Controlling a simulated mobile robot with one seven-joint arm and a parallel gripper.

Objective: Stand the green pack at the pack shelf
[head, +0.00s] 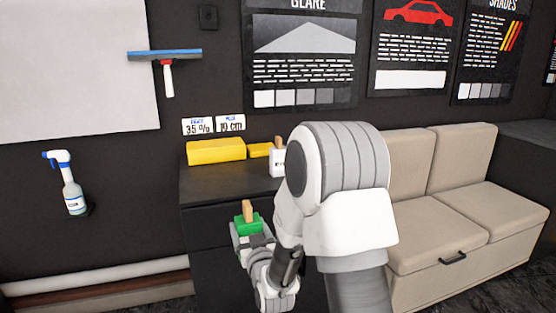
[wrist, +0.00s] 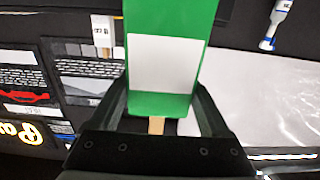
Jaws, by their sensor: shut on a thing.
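The green pack (head: 247,227) is held in front of the black cabinet, with its tan top piece (head: 249,209) pointing up in the head view. My gripper (head: 252,238) is shut on it, below the level of the cabinet top. In the wrist view the green pack (wrist: 164,20) shows a blank white label, and dark fingers lie on both sides of it. No shelf is clearly marked as the pack shelf. A white pack (head: 276,163) with a tan top stands on the cabinet top (head: 215,180), partly hidden by my arm.
A yellow block (head: 216,151) and a smaller yellow piece (head: 260,150) lie at the back of the cabinet top. Its front left part is clear. A spray bottle (head: 72,195) and a squeegee (head: 167,70) are on the wall. A beige sofa (head: 450,220) stands right.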

